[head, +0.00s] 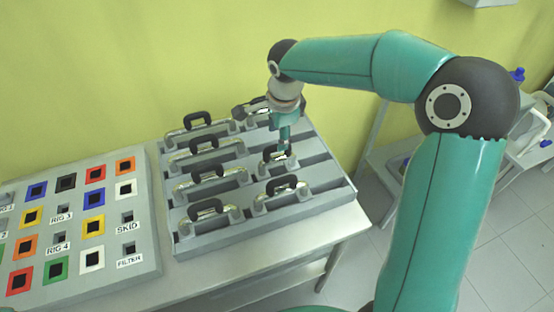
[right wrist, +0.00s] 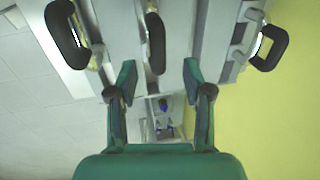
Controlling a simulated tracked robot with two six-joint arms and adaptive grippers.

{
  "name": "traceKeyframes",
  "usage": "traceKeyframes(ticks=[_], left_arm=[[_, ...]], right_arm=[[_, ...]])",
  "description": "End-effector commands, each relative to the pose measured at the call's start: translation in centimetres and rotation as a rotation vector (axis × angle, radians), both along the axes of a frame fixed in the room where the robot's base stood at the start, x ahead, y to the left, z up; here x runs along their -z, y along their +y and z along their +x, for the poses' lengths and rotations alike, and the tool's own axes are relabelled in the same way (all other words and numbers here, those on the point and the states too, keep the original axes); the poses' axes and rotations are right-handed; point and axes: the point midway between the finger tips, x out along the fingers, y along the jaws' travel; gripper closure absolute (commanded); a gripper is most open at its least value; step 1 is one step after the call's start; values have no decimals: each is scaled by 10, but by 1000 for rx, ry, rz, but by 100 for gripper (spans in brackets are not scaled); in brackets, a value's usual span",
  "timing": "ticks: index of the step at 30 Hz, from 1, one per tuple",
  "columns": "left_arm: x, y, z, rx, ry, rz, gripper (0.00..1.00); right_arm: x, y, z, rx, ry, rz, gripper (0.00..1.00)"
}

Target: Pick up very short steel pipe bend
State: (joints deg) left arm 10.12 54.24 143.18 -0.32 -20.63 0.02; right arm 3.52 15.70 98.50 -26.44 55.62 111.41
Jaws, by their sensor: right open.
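Short steel pipe bends with black handles sit in the right column of a grey slotted rack (head: 238,228). My right gripper (head: 284,149) points down at one short steel pipe bend (head: 268,163), the second from the front, and partly hides it. In the right wrist view my right gripper (right wrist: 158,78) is open, and a black handle (right wrist: 155,43) shows beyond the gap between its fingers. I cannot tell whether the fingers touch it. Another short bend (head: 270,204) lies in front. My left gripper is not in view.
Longer pipes with black handles (head: 209,207) fill the rack's left column. In the wrist view, neighbouring handles show left (right wrist: 66,38) and right (right wrist: 269,48). A grey board (head: 140,272) with coloured square holders stands left. A yellow wall (head: 120,70) rises behind.

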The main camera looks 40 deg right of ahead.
Motion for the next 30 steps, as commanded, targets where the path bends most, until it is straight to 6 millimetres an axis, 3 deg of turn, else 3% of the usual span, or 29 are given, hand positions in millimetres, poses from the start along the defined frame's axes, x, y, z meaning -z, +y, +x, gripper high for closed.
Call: traceKeyframes(ticks=[8,18,26,30], left_arm=[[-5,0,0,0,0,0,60],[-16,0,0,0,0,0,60],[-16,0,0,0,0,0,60],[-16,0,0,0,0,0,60]], right_arm=[[18,-2,2,1,3,0,49],[59,-6,9,1,2,1,49],[62,-6,9,2,-1,0,49],[62,-6,9,2,0,0,73]])
